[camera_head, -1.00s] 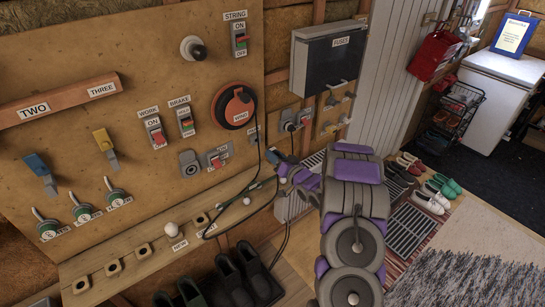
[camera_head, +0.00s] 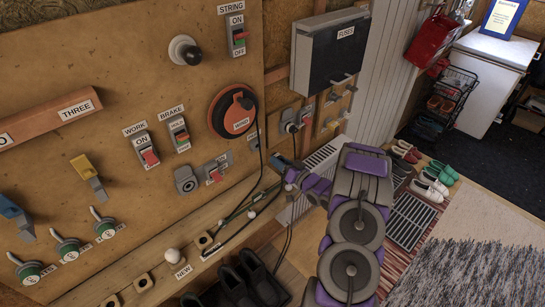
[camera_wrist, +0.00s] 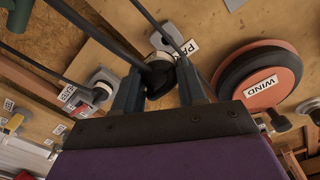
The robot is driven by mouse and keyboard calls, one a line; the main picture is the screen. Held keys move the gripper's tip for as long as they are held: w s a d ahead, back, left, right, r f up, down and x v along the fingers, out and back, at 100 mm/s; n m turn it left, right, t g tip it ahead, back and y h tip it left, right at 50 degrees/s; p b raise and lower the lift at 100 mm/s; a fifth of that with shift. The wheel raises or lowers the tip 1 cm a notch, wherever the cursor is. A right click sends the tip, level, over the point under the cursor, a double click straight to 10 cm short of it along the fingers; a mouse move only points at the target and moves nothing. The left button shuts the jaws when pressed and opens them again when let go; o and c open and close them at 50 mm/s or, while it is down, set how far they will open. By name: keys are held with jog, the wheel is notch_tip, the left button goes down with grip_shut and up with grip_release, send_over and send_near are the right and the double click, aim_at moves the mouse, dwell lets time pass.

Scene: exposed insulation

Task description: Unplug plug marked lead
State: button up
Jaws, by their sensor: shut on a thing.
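My gripper (camera_wrist: 157,82) shows up close in the wrist view, with its two grey fingers on either side of a black round plug (camera_wrist: 158,74). The fingers are shut on this plug, and dark cable runs beside it. I cannot tell whether the plug still touches the socket. In the head view my gripper (camera_head: 284,164) is against the board below the red WIND disc (camera_head: 233,111), and the plug is too small to make out. I cannot read a "lead" label.
A grey socket with a plug (camera_head: 292,121) and the FUSES box (camera_head: 333,52) are right of the WIND disc. Labelled switches cover the board to the left. Below are a wooden ledge (camera_head: 160,262) and dark boots (camera_head: 245,285).

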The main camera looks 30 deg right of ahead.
jog(key=shift+s+a+r, duration=0.15)
jog(key=shift+a+r, duration=0.1)
jog(key=shift+a, duration=0.45)
jog(key=shift+d+r+p, duration=0.1)
jog(key=shift+p, duration=0.3)
jog(key=shift+w+d+f+p, duration=0.1)
jog(key=shift+w+p, duration=0.05)
jog(key=shift+w, duration=0.35)
jog(key=shift+w+d+f+p, duration=0.1)
jog(key=shift+w+p, duration=0.05)
jog(key=shift+w, duration=0.3)
jog(key=w, duration=0.2)
jog(key=w+p, duration=0.1)
jog(key=shift+w+a, duration=0.35)
jog(key=shift+a, duration=0.05)
jog(key=shift+d, duration=0.1)
jog(key=shift+a+r, duration=0.1)
jog(key=shift+a, duration=0.1)
